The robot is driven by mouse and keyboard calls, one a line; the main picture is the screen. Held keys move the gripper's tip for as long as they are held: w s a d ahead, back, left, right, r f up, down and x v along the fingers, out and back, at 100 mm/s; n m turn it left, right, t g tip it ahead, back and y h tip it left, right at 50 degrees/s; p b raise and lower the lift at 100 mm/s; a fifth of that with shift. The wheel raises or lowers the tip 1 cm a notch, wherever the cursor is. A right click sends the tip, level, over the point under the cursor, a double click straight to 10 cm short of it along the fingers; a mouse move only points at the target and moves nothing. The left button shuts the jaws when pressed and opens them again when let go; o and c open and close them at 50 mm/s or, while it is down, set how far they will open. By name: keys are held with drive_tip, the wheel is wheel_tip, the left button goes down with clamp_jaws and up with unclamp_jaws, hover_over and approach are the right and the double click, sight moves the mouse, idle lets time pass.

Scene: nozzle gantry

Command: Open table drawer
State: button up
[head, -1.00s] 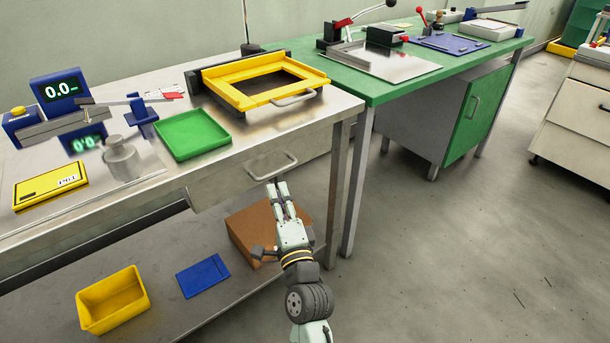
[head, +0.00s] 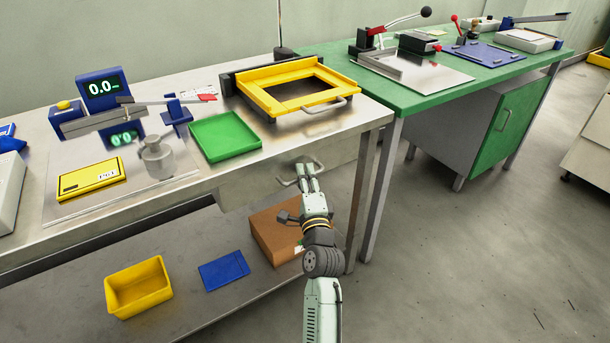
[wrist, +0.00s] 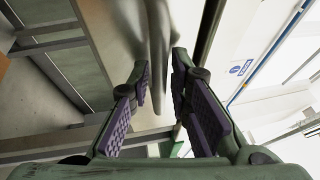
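The drawer (head: 245,190) is a grey metal front under the steel table (head: 225,172); it looks shut. Its curved metal handle (head: 287,182) shows around my fingertips. My gripper (head: 307,170) is at the handle, with its fingers pointing toward the drawer. In the wrist view my gripper (wrist: 160,68) is open, with purple-padded fingers apart. The grey handle bar (wrist: 160,35) runs between or just beyond the fingertips; contact cannot be told. My fingers hide part of the handle in the head view.
On the table are a yellow frame (head: 258,98), a green tray (head: 225,150) and a scale display (head: 103,88). A brown box (head: 272,228), a blue plate (head: 222,270) and a yellow bin (head: 138,308) are on the lower shelf. Open floor (head: 460,260) lies right.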

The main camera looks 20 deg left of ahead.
drive_tip(key=shift+c, duration=0.5)
clamp_jaws()
